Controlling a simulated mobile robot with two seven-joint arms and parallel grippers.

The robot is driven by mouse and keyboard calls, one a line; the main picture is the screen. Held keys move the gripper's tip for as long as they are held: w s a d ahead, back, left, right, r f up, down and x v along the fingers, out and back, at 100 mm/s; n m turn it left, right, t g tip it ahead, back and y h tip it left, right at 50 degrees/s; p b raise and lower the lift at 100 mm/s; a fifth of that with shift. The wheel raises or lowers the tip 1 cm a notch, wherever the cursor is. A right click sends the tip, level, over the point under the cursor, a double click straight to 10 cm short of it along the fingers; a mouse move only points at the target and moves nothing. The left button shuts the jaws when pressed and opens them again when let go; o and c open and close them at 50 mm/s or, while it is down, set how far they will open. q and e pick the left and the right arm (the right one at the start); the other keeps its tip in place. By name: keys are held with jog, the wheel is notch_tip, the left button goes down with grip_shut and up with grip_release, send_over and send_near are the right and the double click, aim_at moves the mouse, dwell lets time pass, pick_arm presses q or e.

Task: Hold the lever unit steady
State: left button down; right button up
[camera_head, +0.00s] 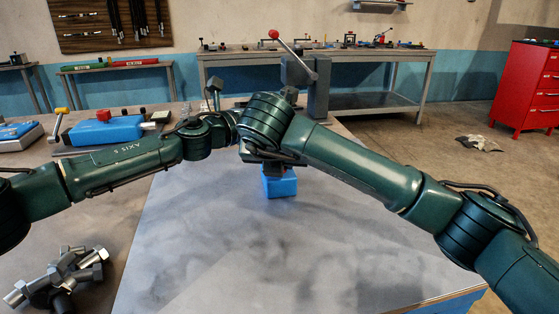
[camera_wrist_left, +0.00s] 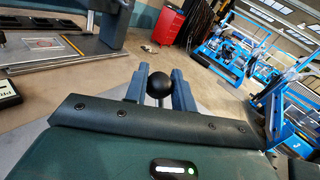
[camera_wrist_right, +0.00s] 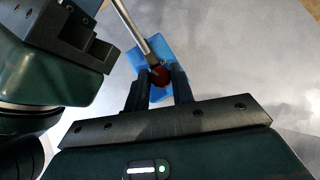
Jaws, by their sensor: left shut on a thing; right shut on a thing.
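In the head view, a grey upright block (camera_head: 318,88) with a slanting lever ending in a red ball (camera_head: 274,34) stands behind my arms. A blue block (camera_head: 280,183) sits on the grey table top, partly covered by my right wrist. In the right wrist view, my right gripper (camera_wrist_right: 157,90) is shut on a red ball (camera_wrist_right: 158,76) at the end of a metal rod, above a blue block (camera_wrist_right: 150,60). In the left wrist view, my left gripper (camera_wrist_left: 158,90) is shut on a black ball (camera_wrist_left: 159,84). Both gripper tips are hidden in the head view.
Several grey metal pieces (camera_head: 62,278) lie in a heap at the lower left. A blue box (camera_head: 105,131) with a red part on top stands at the left. The front middle of the table (camera_head: 270,250) is clear. A red cabinet (camera_head: 525,88) stands far right.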

jog(key=o, duration=1)
jog(key=v, duration=1.2)
